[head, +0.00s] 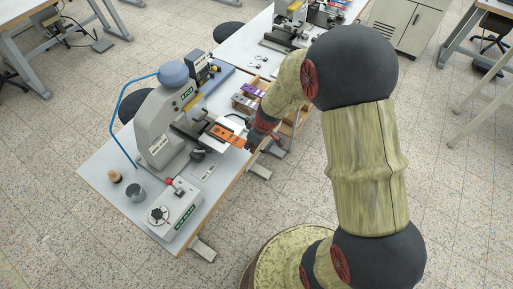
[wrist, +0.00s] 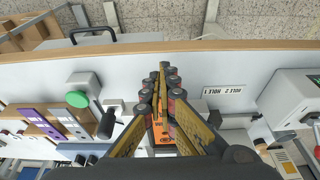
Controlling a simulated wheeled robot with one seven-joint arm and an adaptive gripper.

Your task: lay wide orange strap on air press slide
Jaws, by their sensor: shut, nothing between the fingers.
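The wide orange strap (head: 226,135) lies on the pale plate of the air press slide (head: 210,141), at the front of the grey air press (head: 163,130) in the head view. Its near end points at my gripper (head: 254,142), which is just right of it at the table's front edge. In the wrist view a lettered orange piece of the strap (wrist: 161,137) shows between the finger bases. My gripper (wrist: 163,68) has its fingertips together, with nothing seen between them. The fingers hide much of the strap and slide there.
A wooden tray with purple pieces (head: 254,90) stands behind my wrist; the wrist view shows a purple strap (wrist: 37,119) in it. A control box (head: 172,213), grey cup (head: 135,192) and wooden stamp (head: 115,176) stand at the table's front left. A blue hose (head: 118,118) loops left of the press.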

